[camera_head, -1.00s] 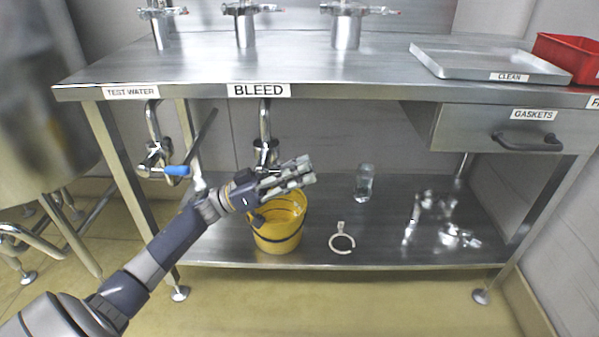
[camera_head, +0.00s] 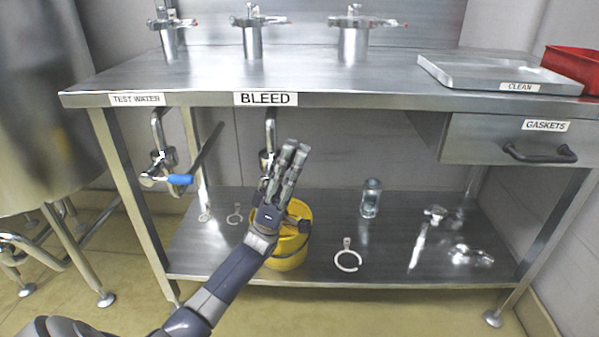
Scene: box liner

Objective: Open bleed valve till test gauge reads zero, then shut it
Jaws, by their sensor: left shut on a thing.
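The bleed valve (camera_head: 265,160) hangs on a bent steel pipe under the table edge, below the BLEED label (camera_head: 265,99). My left gripper (camera_head: 293,152) points upward in front of the valve and is shut on its handle. The fingers hide the handle and much of the valve, so I cannot tell how far it is turned. A yellow bucket (camera_head: 290,252) stands below, partly behind my gripper. I cannot make out a test gauge or its reading. My right gripper is not in view.
The test water valve (camera_head: 158,172) with a blue-tipped handle (camera_head: 180,180) hangs to the left. A metal tray (camera_head: 490,75) sits on the tabletop.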

